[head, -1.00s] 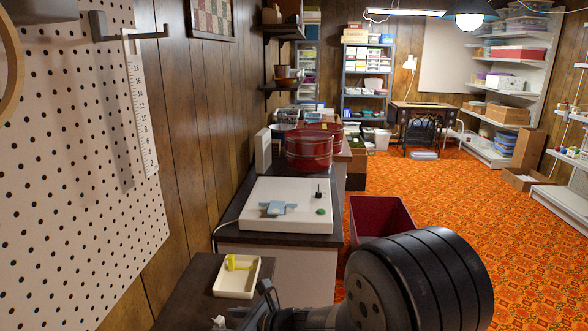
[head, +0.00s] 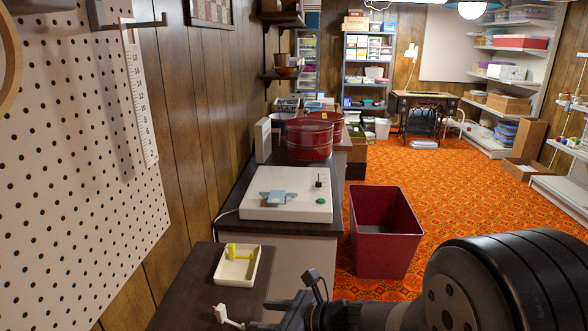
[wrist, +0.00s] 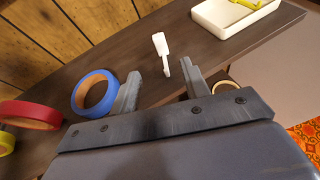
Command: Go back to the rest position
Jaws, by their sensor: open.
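My gripper (head: 275,318) is at the bottom of the head view, over the near dark brown table (head: 185,285). In the wrist view my gripper (wrist: 158,78) has its two fingers apart, with nothing held between them. A small white piece (wrist: 161,52) lies on the table beyond the fingertips; in the head view it (head: 227,316) is left of the gripper. My black arm fills the lower right of the head view.
A cream tray (head: 232,279) holds a yellow piece. Blue tape (wrist: 95,92) and red tape (wrist: 30,114) lie left of the fingers. A dark red bin (head: 385,232) stands on the orange carpet right of the counter. A pegboard wall is at left; open carpet lies beyond the bin.

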